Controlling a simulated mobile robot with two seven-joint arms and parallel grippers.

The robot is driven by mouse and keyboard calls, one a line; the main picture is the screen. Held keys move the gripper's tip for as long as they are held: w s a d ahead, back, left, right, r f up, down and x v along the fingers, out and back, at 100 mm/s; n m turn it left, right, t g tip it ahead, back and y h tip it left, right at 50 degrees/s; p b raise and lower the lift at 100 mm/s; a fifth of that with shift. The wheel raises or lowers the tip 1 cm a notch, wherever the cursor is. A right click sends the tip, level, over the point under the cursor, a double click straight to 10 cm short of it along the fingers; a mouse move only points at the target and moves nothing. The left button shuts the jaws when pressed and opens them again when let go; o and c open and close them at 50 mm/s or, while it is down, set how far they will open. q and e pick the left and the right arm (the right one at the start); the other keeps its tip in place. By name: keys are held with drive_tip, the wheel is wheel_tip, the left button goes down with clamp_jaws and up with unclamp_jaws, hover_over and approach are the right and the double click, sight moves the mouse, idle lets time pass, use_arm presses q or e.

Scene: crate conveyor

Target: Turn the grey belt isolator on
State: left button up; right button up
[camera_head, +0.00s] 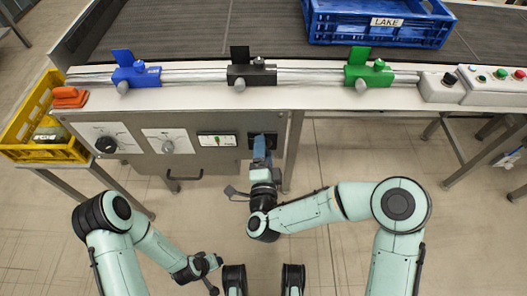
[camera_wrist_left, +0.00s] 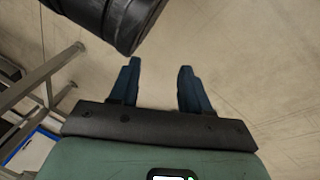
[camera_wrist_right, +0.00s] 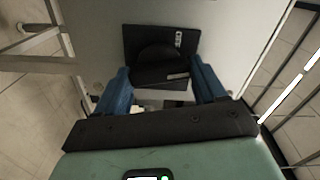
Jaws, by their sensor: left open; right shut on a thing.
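The grey front panel (camera_head: 225,160) under the conveyor carries several controls. A grey round knob (camera_head: 168,146) sits on a white plate, left of the panel's middle. A black plate (camera_wrist_right: 131,40) at the panel's right end bears a dark, wide knob (camera_wrist_right: 158,62); its small white lettering is not readable. My right gripper (camera_head: 262,143) is at this black plate, its blue fingers (camera_wrist_right: 162,85) on either side of the dark knob and shut on it. The fingers partly cover the plate in the head view. My left gripper (camera_head: 214,273) is open, empty and low over the floor (camera_wrist_left: 155,85).
A black knob (camera_head: 106,144) on a white plate and a green display (camera_head: 216,140) are also on the panel. Blue (camera_head: 137,75), black (camera_head: 250,75) and green (camera_head: 368,74) rail blocks sit above. A blue crate (camera_head: 330,30) rests on the belt; a yellow crate (camera_head: 70,153) stands left.

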use_arm(q)
drive_tip(key=shift+s+f+g, duration=0.3)
drive_tip(key=shift+s+f, duration=0.25)
use_arm(e)
drive_tip(key=shift+f+m, duration=0.15)
drive_tip(key=shift+m, duration=1.15)
use_arm(q)
drive_tip(key=shift+s+a, duration=0.1)
use_arm(e)
drive_tip(key=o, duration=1)
drive_tip(key=shift+o, duration=0.2)
use_arm(q)
drive_tip(key=shift+w+d+r+p, duration=0.15)
drive_tip(key=shift+d+r+p, duration=0.25)
drive_tip(key=shift+r, duration=0.35)
drive_tip(key=shift+w+d+r+p, duration=0.15)
drive_tip(key=shift+r+p, duration=0.3)
drive_tip(key=shift+r, duration=0.3)
drive_tip(key=shift+w+d+r+p, duration=0.15)
drive_tip(key=shift+d+r+p, duration=0.25)
drive_tip(key=shift+r, duration=0.35)
use_arm(e)
drive_tip(key=s, duration=1.3)
drive_tip(key=shift+s, duration=0.25)
